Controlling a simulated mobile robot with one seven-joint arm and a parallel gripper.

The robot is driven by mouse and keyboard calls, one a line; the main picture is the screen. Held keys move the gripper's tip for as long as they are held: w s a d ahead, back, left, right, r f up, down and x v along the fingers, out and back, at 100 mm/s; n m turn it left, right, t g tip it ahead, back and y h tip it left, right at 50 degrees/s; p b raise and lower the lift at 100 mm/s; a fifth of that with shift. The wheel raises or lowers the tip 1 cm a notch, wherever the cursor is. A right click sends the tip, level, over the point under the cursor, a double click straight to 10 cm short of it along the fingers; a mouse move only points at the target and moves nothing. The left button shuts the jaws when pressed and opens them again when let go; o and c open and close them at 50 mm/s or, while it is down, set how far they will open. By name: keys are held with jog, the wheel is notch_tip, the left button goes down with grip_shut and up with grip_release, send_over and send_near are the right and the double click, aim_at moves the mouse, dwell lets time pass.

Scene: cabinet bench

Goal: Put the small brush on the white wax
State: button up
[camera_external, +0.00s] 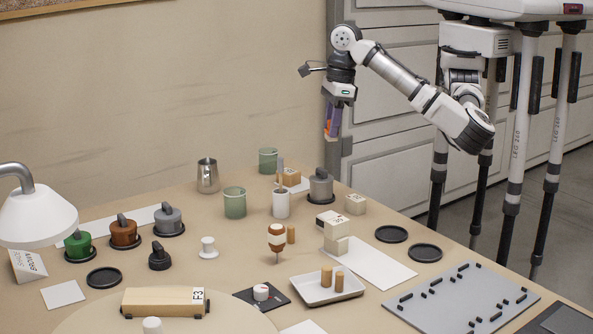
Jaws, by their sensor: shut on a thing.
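My gripper (332,132) is raised above the far right part of the bench, pointing down. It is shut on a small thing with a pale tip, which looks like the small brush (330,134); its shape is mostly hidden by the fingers. I cannot tell for certain which thing is the white wax. Pale cream blocks (336,245) are stacked on a white sheet, and another cream block (355,204) sits behind them. A small white round piece (261,292) lies on a dark mat. All of these are well below and apart from my gripper.
Green cups (235,202), a metal pitcher (207,176) and a white cup (280,205) stand toward the back. A white tray (300,294) holds two tan cylinders. Black round coasters (391,234) and a grey pegged board (462,300) lie at right. A white lamp (36,215) overhangs the left.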

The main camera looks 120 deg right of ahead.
notch_tip(320, 180, down, 20)
jog(key=shift+r+p, duration=0.1)
jog(key=shift+p, duration=0.5)
jog(key=shift+f, duration=0.2)
jog(key=o, duration=0.9)
jog(key=shift+o, duration=0.2)
jog(key=shift+r, duration=0.1)
jog(key=shift+r, duration=0.25)
notch_tip(320, 180, up, 12)
jog(key=s+b, duration=0.1)
jog(key=shift+s+a+f, duration=0.2)
jog(key=shift+s+a, duration=0.15)
